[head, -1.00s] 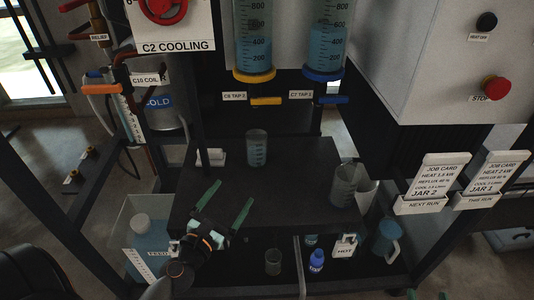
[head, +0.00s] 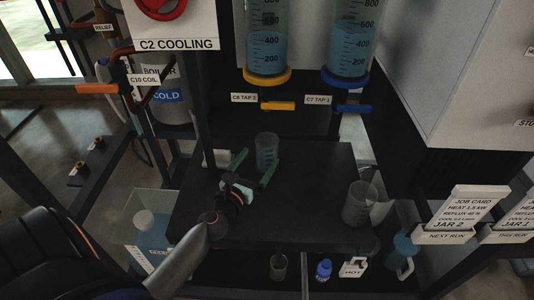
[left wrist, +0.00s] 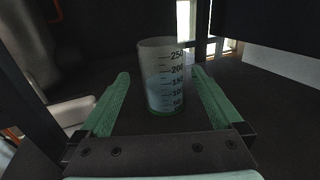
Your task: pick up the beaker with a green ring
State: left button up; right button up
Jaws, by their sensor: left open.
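The beaker with a green ring (left wrist: 165,75) stands upright in the left wrist view, with a scale on its side and a green band at its base. In the head view the beaker (head: 267,152) stands on the dark bench top (head: 310,215) below the taps. My left gripper (head: 254,168) is open, its green fingers pointing at the beaker. My right gripper is not in view.
A larger beaker (head: 358,204) stands at the bench's right edge. Below are a small beaker (head: 278,267), a blue bottle (head: 323,270), a HOT card (head: 353,267) and a blue jug (head: 402,255). Yellow (head: 278,106) and blue (head: 354,108) tap handles jut out above the bench.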

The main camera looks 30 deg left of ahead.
aim_at(271, 143)
pick_arm(q)
jog(key=shift+w+a, duration=0.15)
jog(key=shift+w, duration=1.3)
jog(key=shift+w+a, duration=0.15)
jog(key=shift+w, duration=1.25)
jog(key=shift+c, duration=0.2)
jog(key=c, duration=1.4)
jog(key=shift+r, duration=0.1)
